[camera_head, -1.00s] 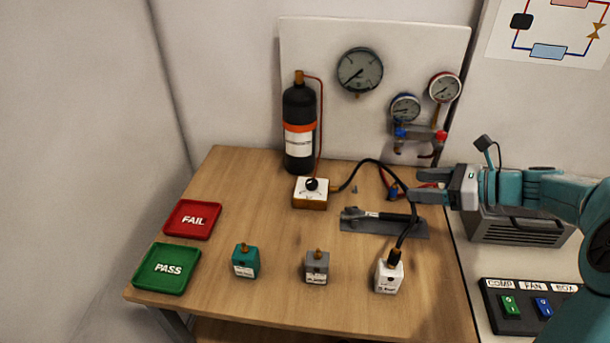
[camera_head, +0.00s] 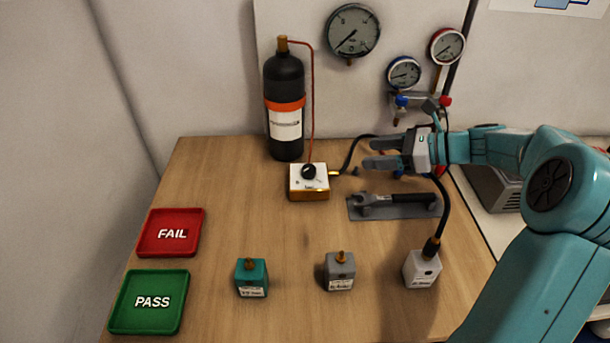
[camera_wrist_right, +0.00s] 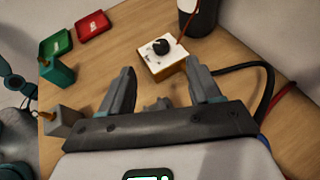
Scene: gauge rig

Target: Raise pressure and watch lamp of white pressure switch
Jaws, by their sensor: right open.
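The white pressure switch (camera_head: 423,268) stands at the front right of the table with a black hose joined to its top. I cannot make out a lit lamp on it. The hose runs back to the white regulator box (camera_head: 309,181) with a black knob (camera_head: 308,171). The box also shows in the right wrist view (camera_wrist_right: 163,60), ahead of the fingers. My right gripper (camera_head: 372,154) is open and empty, right of the box and above the table. Its fingers also show in the right wrist view (camera_wrist_right: 160,90). The large gauge (camera_head: 352,32) hangs on the back panel. My left gripper is not seen in the head view.
A black bottle (camera_head: 285,105) stands behind the box. A wrench lies on a grey mat (camera_head: 393,210). A teal switch (camera_head: 252,278) and a grey switch (camera_head: 340,271) stand at the front. The red FAIL tray (camera_head: 170,249) and green PASS tray (camera_head: 176,320) lie left.

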